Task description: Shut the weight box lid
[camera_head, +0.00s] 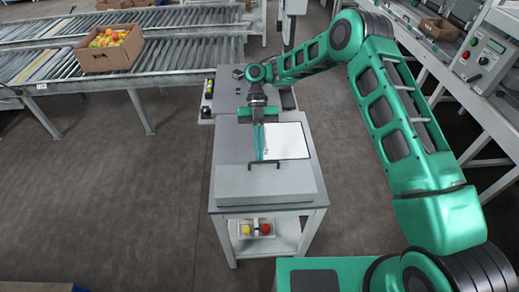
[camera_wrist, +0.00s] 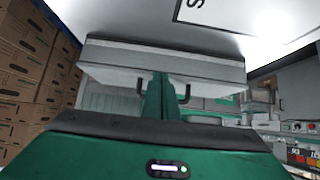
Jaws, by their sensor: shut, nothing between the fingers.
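The grey weight box (camera_head: 265,183) sits at the near end of the grey table, with a black handle (camera_head: 263,163) on its far edge. The box also shows in the wrist view (camera_wrist: 160,58), inverted, with the handle's two ends either side of my fingers. My gripper (camera_head: 260,157) is shut and empty, its fingers reaching toward the handle; it also shows in the wrist view (camera_wrist: 161,76). I cannot tell whether the fingers touch the handle. The lid's seam and angle are not clear to me.
A white sheet (camera_head: 287,141) lies on the table (camera_head: 227,140) beside my gripper. Red and yellow fruit sit on the shelf below. The floor to the left is clear.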

